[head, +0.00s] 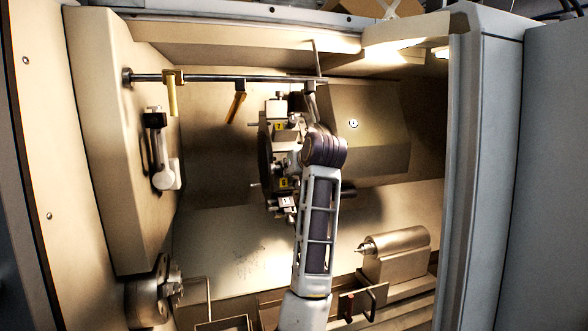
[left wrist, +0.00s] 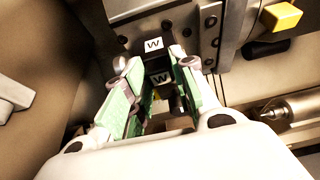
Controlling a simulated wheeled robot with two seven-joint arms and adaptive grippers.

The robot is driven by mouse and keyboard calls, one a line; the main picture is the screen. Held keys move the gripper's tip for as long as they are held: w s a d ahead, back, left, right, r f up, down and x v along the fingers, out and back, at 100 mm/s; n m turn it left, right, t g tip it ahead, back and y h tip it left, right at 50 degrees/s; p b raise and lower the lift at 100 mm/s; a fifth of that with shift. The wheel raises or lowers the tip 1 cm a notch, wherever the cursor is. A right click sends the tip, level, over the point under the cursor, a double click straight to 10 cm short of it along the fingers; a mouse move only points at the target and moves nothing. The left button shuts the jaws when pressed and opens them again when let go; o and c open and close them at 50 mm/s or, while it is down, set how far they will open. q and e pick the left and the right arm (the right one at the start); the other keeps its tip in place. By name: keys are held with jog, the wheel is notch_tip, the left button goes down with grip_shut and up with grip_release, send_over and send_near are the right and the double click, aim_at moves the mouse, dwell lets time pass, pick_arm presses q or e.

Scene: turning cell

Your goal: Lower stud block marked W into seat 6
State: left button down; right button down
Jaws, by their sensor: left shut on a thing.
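The stud block marked W (left wrist: 161,80) is a dark block between the green-padded fingers of my left gripper (left wrist: 155,66), which is shut on it. Two white W labels show there, one above the other; I cannot tell whether both are on the block. The block is close against the grey metal of the turret (left wrist: 205,20). In the head view my arm reaches up to the turret disc (head: 264,155), and its wrist mostly hides the gripper and the block. Seat 6 cannot be made out, nor whether the block touches it. My right gripper is not in view.
A yellow block (left wrist: 282,16) sits on the turret at the upper right of the wrist view. In the head view a rail (head: 210,78) with yellow hangers crosses above, a chuck (head: 150,295) is at lower left, and a tailstock (head: 396,254) at lower right.

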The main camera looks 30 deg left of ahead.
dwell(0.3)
pick_arm(q)
jog(key=c, duration=1.1)
grip_release()
jog(key=shift+s+d, duration=0.1)
jog(key=shift+s, duration=0.05)
jog(key=shift+f, duration=0.2)
jog(key=shift+v, duration=3.75)
jog(key=shift+a+r, duration=0.15)
jog(key=shift+a, duration=0.05)
